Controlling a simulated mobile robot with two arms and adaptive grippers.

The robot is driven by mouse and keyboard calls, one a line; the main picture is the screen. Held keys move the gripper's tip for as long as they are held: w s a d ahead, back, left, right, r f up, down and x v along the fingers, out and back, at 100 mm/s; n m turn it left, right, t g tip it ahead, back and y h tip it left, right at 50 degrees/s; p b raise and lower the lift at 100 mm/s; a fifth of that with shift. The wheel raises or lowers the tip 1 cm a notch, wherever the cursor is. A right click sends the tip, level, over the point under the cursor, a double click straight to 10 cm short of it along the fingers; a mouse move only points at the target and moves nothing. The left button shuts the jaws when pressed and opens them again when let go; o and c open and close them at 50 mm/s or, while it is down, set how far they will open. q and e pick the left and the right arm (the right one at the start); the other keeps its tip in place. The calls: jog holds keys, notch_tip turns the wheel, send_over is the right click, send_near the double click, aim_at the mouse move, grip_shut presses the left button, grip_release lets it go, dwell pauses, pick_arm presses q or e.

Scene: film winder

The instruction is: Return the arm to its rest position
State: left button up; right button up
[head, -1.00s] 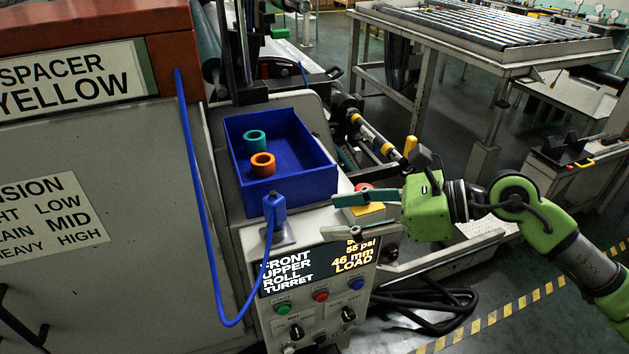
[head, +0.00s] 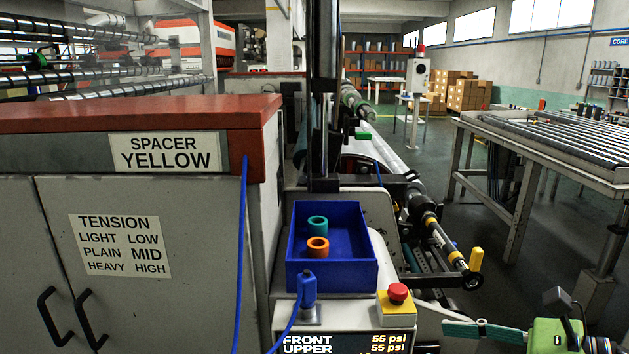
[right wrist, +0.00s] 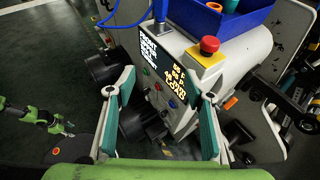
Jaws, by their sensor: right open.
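My right gripper (head: 448,336) is at the lower right of the head view, right of the control panel, with its lower part cut off by the picture's edge. In the right wrist view, its two teal fingers (right wrist: 163,80) are spread wide with nothing between them. The control panel (right wrist: 158,75) of the machine lies beyond them, apart from the fingers. A small green arm, which looks like my left one, shows at the left of the right wrist view, with its gripper (right wrist: 64,128) too small to read. The left arm is not in the head view.
A blue bin (head: 350,238) holds a teal ring (head: 317,225) and an orange ring (head: 317,247). A red emergency button (head: 398,292) sits on a yellow box beside it. A roller with a yellow handle (head: 476,259) juts out above my right gripper. A roller table (head: 545,150) stands right.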

jog(key=w+d+f+m+t+h, duration=0.2)
jog(key=w+d+f+m+t, duration=0.25)
jog(key=d+f+m, duration=0.45)
jog(key=w+d+f+m+t+h, duration=0.1)
jog(key=w+d+f+m+t, duration=0.2)
jog(key=w+d+f+m, duration=0.5)
jog(key=s+d+f+m+g+h, duration=0.1)
jog(key=s+f+m+h, duration=0.25)
jog(key=f+m, duration=0.55)
jog(key=s+d+f+m+g+h, duration=0.15)
jog(key=s+f+m+h, duration=0.35)
jog(key=f, duration=0.9)
jog(key=s+a+f+m+g, duration=0.3)
jog(key=s+f+m, duration=0.1)
jog(key=s+f, duration=0.7)
jog(key=s+a+f+m+g, duration=0.3)
jog(key=s+f+m, duration=0.35)
jog(key=f, duration=0.65)
jog(key=s+a+f+m+g, duration=0.1)
jog(key=s+a+f+g, duration=0.2)
jog(key=s, duration=0.9)
jog(key=s+a+f+m+g, duration=0.1)
jog(key=s+a+f+g, duration=0.2)
jog(key=s, duration=0.9)
jog(key=a+f, duration=0.3)
jog(key=a, duration=0.2)
jog(key=shift+a+f+m, duration=0.15)
jog(key=shift+m, duration=0.2)
